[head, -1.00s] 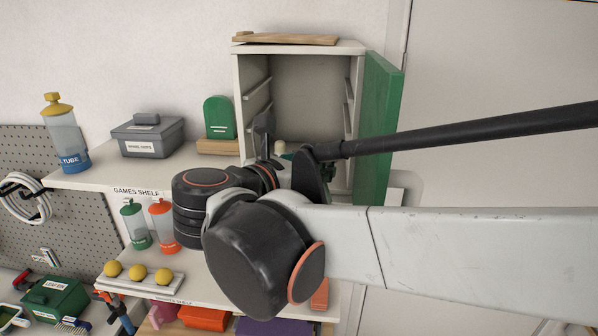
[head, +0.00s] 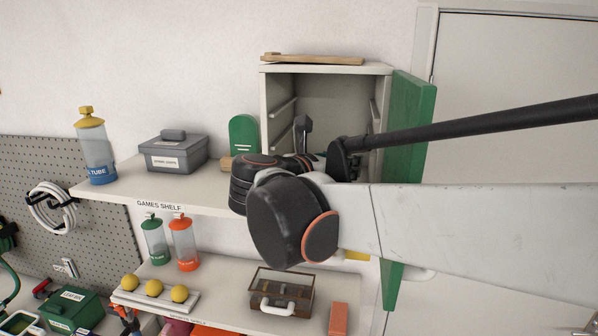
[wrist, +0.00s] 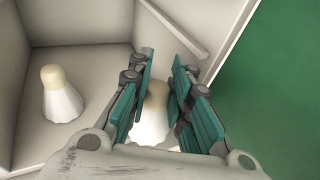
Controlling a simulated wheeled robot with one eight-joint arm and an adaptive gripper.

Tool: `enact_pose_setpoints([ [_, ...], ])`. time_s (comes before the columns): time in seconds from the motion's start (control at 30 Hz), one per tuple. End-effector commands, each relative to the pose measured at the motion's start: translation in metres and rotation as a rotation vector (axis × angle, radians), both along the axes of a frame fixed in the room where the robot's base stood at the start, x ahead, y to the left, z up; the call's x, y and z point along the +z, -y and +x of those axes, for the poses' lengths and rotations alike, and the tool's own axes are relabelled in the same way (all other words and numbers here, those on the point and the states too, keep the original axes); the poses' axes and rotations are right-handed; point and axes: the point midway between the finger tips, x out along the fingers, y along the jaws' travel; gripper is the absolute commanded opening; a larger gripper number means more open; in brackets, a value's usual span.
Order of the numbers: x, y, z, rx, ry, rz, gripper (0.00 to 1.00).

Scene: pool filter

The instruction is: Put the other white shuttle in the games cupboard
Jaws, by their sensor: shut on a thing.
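The games cupboard (head: 328,68) is a pale open box at the back, with its green door (head: 411,140) swung open to the right. My gripper (head: 320,148) is at the cupboard's opening in the head view. In the wrist view my gripper (wrist: 160,88) is shut on a white shuttle (wrist: 153,118) with a cream tip, partly hidden by the teal finger pads. Another white shuttle (wrist: 62,98) stands upright, tip up, on the cupboard floor to the left. The held shuttle is hidden in the head view.
Runner rails (wrist: 172,28) line the cupboard walls. Left of it, the games shelf (head: 120,188) holds a green object (head: 243,134), a grey box (head: 173,153) and a tube (head: 95,150). A brown case (head: 282,292) stands on the shelf below. A wooden board (head: 312,59) lies on top.

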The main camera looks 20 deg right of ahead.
Motion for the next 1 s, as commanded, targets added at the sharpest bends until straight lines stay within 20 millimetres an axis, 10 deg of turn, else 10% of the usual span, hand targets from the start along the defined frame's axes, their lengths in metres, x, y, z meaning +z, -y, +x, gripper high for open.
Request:
enact_pose_setpoints([
  [1.0, -0.024, 0.028, 0.044, -0.001, 0.0, 0.0, 0.04],
])
